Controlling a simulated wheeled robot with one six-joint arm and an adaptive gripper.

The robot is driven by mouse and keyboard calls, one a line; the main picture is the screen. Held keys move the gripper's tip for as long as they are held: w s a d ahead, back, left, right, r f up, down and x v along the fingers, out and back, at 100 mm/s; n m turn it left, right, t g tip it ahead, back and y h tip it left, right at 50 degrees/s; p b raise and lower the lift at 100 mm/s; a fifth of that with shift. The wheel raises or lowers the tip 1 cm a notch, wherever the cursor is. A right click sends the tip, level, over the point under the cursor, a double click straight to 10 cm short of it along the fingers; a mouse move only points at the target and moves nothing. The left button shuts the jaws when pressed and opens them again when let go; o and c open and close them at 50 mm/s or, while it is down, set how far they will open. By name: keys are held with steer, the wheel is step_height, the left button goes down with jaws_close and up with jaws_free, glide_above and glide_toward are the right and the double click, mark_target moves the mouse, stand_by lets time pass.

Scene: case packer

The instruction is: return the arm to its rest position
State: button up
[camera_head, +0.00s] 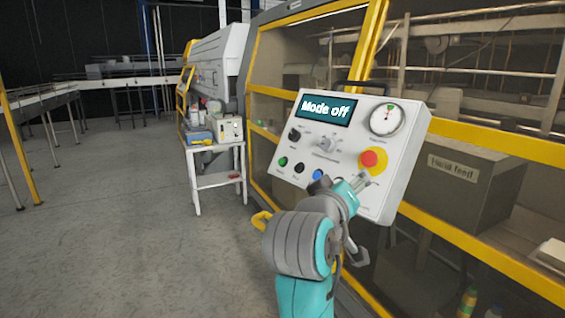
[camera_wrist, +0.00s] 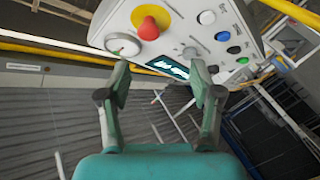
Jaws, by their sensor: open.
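My gripper (camera_head: 358,183) is in front of the lower right part of the control panel (camera_head: 405,160) in the head view, below the red emergency stop button (camera_head: 372,160) on its yellow base. In the wrist view my gripper (camera_wrist: 165,85) has its two fingers well apart with nothing between them. The panel (camera_wrist: 178,45) fills the top there, with its red button (camera_wrist: 149,28) and gauge (camera_wrist: 123,45). The panel screen (camera_head: 325,110) reads "Mode off". My arm reaches up from the bottom of the head view.
A yellow-framed machine guard (camera_head: 480,240) runs behind the panel. A box labelled "Hand feed" (camera_head: 465,190) is at right. A small white table (camera_head: 216,148) holding several items stands left of the panel. The floor (camera_head: 120,230) at left is clear, with conveyors (camera_head: 45,105) beyond.

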steer(key=s+d+f+n+t+y, duration=0.15)
steer(key=s+f, duration=0.25)
steer(key=f, duration=1)
steer(key=s+d+f+n+y, duration=0.1)
steer(key=s+f+n+y, duration=0.15)
steer(key=f, duration=1.15)
steer(key=s+f+y, duration=0.3)
steer(key=s+f, duration=0.6)
steer(key=s+d+f+m+g+y, duration=0.1)
steer(key=s+f, duration=0.2)
steer(key=s, duration=0.6)
steer(key=s+d+f+m+y, duration=0.1)
steer(key=s+f, duration=0.2)
steer(key=s, duration=0.6)
steer(key=s+r+m, duration=0.1)
steer(key=s+m, duration=0.1)
steer(key=s, duration=0.6)
steer(key=s+d+r+m+h, duration=0.1)
steer(key=s+r+m, duration=0.1)
steer(key=s, duration=0.7)
steer(key=shift+d+g, duration=0.25)
steer(key=shift+g, duration=0.1)
steer(key=shift+r, duration=0.1)
